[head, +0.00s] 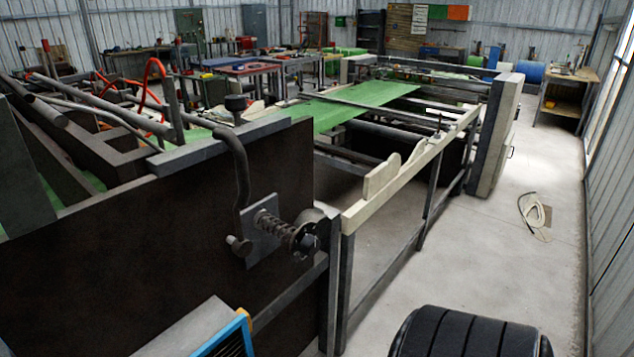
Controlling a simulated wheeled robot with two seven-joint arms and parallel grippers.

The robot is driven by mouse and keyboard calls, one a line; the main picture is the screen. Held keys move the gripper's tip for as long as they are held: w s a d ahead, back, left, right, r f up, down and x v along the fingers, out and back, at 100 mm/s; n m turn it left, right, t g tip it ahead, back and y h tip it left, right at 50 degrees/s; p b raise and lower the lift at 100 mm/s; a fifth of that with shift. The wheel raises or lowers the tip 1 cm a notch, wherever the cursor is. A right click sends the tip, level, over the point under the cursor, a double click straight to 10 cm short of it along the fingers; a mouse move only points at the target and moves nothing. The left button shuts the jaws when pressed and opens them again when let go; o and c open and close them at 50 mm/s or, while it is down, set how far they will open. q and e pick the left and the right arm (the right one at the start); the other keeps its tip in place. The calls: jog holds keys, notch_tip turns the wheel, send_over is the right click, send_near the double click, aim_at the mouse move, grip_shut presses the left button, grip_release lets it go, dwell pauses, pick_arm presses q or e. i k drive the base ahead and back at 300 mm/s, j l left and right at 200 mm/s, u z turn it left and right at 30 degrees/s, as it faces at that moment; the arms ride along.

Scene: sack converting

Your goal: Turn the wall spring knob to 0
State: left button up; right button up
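The spring knob (307,243) is a dark round knob at the end of a coil spring (285,229). It sticks out toward the right from a grey plate (262,222) on the dark machine side wall (130,235). No scale, number or pointer can be read on it, so its setting cannot be told. Neither of my grippers shows in the head view, and nothing is seen touching the knob.
A pale rail on posts (400,180) runs back to the right of the knob. Green sheet (350,108) crosses the machine. A blue-edged panel (228,337) and a black ribbed rounded shape (468,335) fill the near bottom. Floor on the right is open, with a coiled hose (532,212).

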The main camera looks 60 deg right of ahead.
aim_at(310, 244)
jog(key=l+u, duration=0.1)
jog(key=l, duration=0.75)
jog(key=l+u, duration=0.15)
jog(key=l, duration=0.7)
jog(key=k+l+u, duration=0.1)
jog(key=l, duration=0.75)
jog(key=k, duration=0.05)
